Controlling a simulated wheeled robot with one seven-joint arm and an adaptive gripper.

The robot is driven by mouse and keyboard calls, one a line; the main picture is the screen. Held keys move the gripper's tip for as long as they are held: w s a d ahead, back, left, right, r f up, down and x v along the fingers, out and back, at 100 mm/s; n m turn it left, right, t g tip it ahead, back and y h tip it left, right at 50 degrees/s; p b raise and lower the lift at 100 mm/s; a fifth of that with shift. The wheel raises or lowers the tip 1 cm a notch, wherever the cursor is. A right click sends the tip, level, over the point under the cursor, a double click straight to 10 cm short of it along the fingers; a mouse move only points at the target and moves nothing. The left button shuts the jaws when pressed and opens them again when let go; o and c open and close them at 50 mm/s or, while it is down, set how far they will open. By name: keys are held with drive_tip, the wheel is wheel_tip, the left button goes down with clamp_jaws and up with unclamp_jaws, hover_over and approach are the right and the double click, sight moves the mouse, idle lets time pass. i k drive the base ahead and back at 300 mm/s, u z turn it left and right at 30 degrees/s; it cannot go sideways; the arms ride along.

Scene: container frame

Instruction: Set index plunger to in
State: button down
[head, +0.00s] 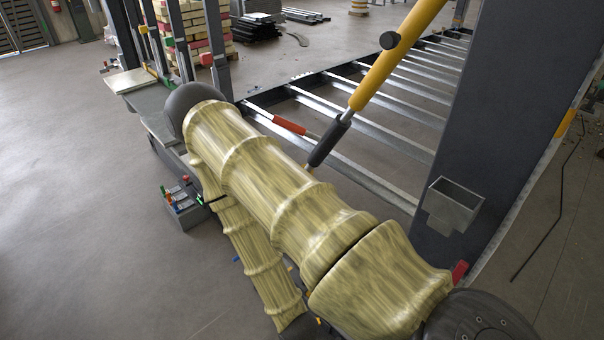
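A black round knob (389,40) sticks out from the side of a slanted yellow tube (385,68). It may be the index plunger, but I cannot tell for sure, nor whether it is in or out. The tube has a dark grey lower sleeve (328,143), whose lower end goes behind my sleeved arm. My arm crosses the middle of the head view and folds back down toward the bottom edge. My gripper's fingers do not show. My arm hides part of the floor and frame below the tube.
A ladder-like metal frame (385,155) runs behind my arm. A dark upright post (510,110) with a metal pocket (452,203) stands at the right. A small grey block with coloured pegs (184,215) is left of my arm. Stacked coloured timbers (200,30) stand behind. The left floor is clear.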

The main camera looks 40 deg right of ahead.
sight(389, 40)
drive_tip(key=k, duration=0.1)
drive_tip(key=u, duration=1.75)
drive_tip(key=i, duration=1.35)
drive_tip(key=z, duration=3.75)
